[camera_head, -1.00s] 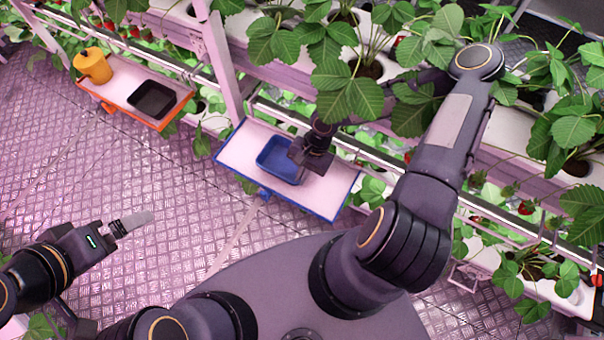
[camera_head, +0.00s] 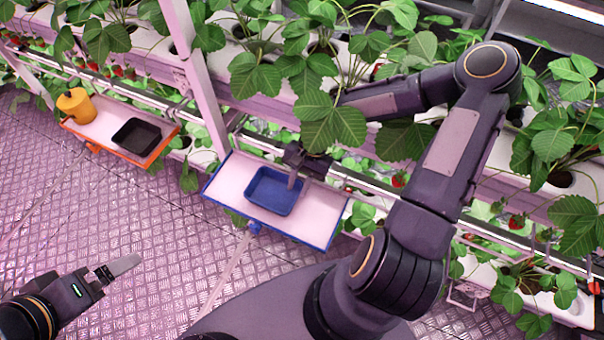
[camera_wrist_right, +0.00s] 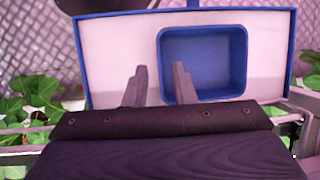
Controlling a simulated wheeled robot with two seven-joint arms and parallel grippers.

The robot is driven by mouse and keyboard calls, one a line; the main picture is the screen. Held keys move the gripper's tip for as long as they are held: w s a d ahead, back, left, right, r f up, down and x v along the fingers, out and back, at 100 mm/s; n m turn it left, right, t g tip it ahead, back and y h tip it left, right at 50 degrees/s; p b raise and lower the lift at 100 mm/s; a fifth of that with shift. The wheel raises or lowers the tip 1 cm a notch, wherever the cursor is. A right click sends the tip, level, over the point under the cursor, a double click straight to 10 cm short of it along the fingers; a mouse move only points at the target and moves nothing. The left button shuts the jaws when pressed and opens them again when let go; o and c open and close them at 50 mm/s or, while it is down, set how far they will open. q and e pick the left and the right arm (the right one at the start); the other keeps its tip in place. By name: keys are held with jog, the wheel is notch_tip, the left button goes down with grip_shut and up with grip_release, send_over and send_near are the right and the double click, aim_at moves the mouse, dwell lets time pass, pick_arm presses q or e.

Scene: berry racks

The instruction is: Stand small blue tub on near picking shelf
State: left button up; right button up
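The small blue tub (camera_head: 272,192) stands upright on the near picking shelf (camera_head: 318,229), a white board with a blue edge. The tub also shows in the right wrist view (camera_wrist_right: 205,62), flat on the board (camera_wrist_right: 118,45). My right gripper (camera_head: 295,178) is at the tub's right, rack-side end.
Strawberry plants (camera_head: 335,115) and rack rails crowd behind the near shelf. A pink post (camera_head: 205,75) rises between the shelves. The patterned floor (camera_head: 130,215) is clear.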

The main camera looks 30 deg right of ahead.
jog(key=s+r+n+t, duration=0.3)
jog(key=s+r, duration=0.4)
jog(key=r, duration=0.4)
jog(key=s+d+r+n+t, duration=0.1)
jog(key=s+r+n+t, duration=0.3)
jog(key=r, duration=0.7)
jog(key=s+n, duration=0.1)
jog(key=s, duration=0.1)
jog(key=shift+s+d+n, duration=0.15)
jog(key=shift+s+n, duration=0.15)
jog(key=shift+s, duration=0.1)
